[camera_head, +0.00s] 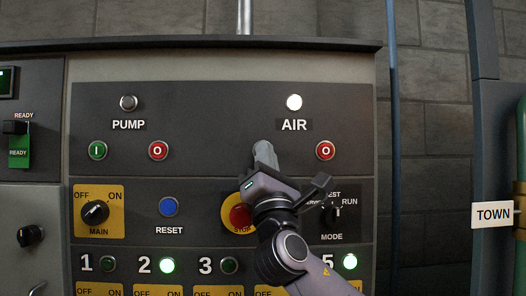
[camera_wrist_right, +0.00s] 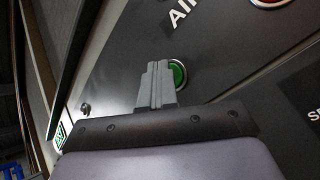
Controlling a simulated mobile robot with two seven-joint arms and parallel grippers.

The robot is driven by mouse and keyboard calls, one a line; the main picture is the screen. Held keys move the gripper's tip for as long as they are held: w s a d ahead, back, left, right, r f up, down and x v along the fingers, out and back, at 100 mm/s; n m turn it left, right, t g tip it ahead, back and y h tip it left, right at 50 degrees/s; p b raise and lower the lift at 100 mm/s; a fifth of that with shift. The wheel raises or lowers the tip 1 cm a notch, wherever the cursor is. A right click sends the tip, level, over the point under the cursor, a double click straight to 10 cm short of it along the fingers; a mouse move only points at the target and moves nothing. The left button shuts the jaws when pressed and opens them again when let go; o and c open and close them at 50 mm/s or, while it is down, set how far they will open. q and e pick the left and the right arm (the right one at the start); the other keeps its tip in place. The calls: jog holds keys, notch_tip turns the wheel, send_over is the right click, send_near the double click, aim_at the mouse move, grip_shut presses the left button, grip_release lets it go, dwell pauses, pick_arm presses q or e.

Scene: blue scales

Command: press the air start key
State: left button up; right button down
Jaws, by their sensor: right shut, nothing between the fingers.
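The air start key is the green button (camera_wrist_right: 179,75) near the AIR label, partly covered by my fingers in the right wrist view. In the head view my right gripper hides it. My right gripper (camera_head: 264,150) is shut and empty, its fingertips at the panel below and left of the AIR label (camera_head: 294,125). In the right wrist view its fingertips (camera_wrist_right: 157,68) overlap the green button's left side; I cannot tell whether they touch it. The lamp (camera_head: 294,102) above AIR is lit white. My left gripper is not in view.
The red air stop button (camera_head: 325,150) is to the right. The pump's green (camera_head: 97,150) and red (camera_head: 158,150) buttons are to the left. A red stop knob (camera_head: 239,215), partly behind my gripper, and a mode switch (camera_head: 334,214) are below.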

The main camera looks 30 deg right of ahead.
jog(key=shift+s+a, duration=0.35)
jog(key=shift+s, duration=0.2)
jog(key=s+a, duration=0.1)
jog(key=s, duration=0.2)
jog(key=s+a, duration=0.1)
jog(key=shift+s+a+p, duration=0.15)
jog(key=shift+a+p, duration=0.15)
jog(key=shift+p, duration=0.1)
jog(key=shift+f, duration=0.1)
dwell(0.7)
